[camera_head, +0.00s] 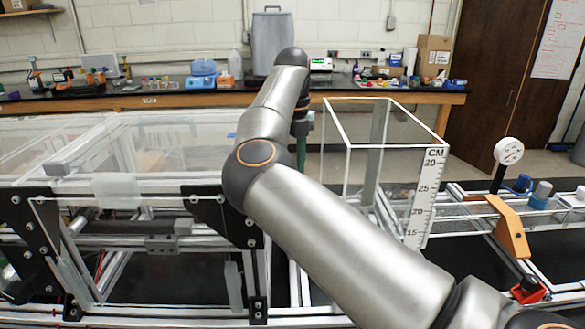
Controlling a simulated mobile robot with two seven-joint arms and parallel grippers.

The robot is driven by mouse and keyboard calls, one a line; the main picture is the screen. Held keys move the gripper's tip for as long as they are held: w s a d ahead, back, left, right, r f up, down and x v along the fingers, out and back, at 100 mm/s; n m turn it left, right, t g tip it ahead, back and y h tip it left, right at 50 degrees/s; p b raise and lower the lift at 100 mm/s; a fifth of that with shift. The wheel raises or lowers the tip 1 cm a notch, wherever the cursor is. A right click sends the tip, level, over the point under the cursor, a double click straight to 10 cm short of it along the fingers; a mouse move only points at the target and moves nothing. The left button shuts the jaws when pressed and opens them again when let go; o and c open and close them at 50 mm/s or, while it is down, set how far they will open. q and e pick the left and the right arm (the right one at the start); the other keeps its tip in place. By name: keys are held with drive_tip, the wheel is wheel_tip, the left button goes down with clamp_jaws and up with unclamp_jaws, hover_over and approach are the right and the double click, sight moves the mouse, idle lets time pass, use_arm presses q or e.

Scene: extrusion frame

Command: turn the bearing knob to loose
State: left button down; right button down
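I cannot tell for sure which part is the bearing knob. On the right rig there is a grey-topped blue knob (541,195), with a darker blue fitting (522,183) beside it. A red clamp-like part (527,290) sits low on the same rig. No loose or tight marking can be read. My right arm (335,240) comes in from the lower right and reaches up across the middle, away from these parts. My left gripper is not in the picture.
A clear tank (345,150) with a centimetre scale (425,195) stands right of centre. A round white dial (509,151) and an orange bracket (508,225) are on the right rig. An extrusion frame with clear panels (60,180) fills the left. A cluttered bench (150,101) runs behind.

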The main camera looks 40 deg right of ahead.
drive_tip(key=shift+n, duration=0.8)
drive_tip(key=c, duration=0.6)
unclamp_jaws()
wheel_tip(320, 180, up, 13)
drive_tip(key=shift+f+p, duration=0.2)
drive_tip(key=shift+p, duration=0.55)
